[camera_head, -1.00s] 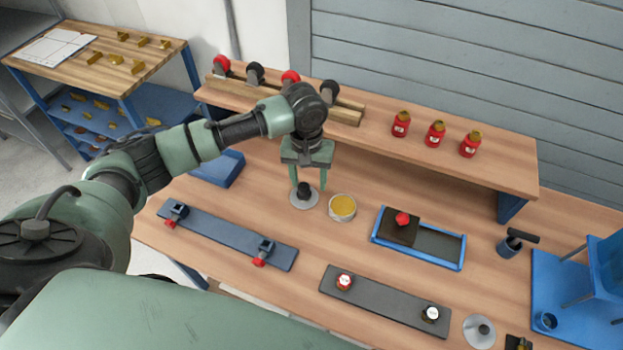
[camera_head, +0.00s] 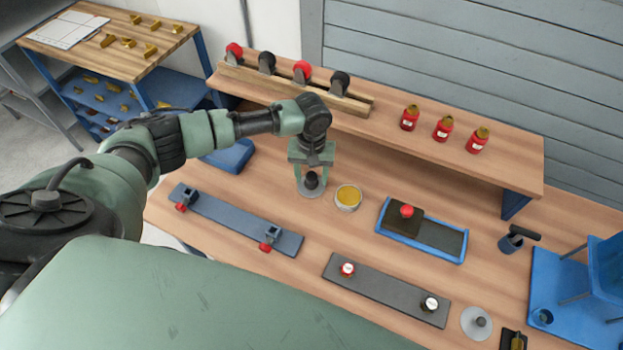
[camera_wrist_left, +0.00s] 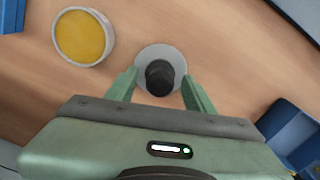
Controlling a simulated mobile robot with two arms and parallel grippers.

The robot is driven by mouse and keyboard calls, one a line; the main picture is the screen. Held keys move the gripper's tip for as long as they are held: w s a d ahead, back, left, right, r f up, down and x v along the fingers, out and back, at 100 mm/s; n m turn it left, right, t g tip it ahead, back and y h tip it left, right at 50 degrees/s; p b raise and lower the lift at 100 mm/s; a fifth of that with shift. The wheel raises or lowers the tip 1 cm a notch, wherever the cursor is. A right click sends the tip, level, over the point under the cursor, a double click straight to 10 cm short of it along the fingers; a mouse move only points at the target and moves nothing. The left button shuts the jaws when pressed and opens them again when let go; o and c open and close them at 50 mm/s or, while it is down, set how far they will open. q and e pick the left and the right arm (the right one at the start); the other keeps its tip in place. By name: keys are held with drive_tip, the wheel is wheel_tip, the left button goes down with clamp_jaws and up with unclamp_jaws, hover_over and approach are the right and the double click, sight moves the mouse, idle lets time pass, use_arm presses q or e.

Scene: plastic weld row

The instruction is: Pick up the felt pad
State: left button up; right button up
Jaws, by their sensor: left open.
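The felt pad (camera_head: 312,193) looks like a flat light-grey disc with a black knob on top, and lies on the wooden bench. It also shows in the left wrist view (camera_wrist_left: 175,57). My left gripper (camera_head: 312,178) is above it, pointing down. In the left wrist view the open fingers (camera_wrist_left: 158,90) stand on either side of the black knob, with visible gaps, so nothing is held. A similar grey disc with a knob (camera_head: 476,323) lies at the front right of the bench. My right gripper is not in view.
A round tin with yellow contents (camera_head: 348,197) stands close to the right of the pad. A blue tray (camera_head: 440,247) holds a dark block with a red knob. A raised shelf (camera_head: 385,122) with red bottles runs behind. A blue rail (camera_head: 230,220) lies in front.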

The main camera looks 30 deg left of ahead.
sight(311, 174)
use_arm(q)
clamp_jaws()
drive_tip(key=shift+r, duration=0.1)
wheel_tip(311, 174, up, 20)
drive_tip(key=b, duration=0.2)
drive_tip(key=shift+b, duration=0.35)
drive_tip(key=c, duration=0.6)
unclamp_jaws()
drive_tip(key=shift+c, duration=0.2)
clamp_jaws()
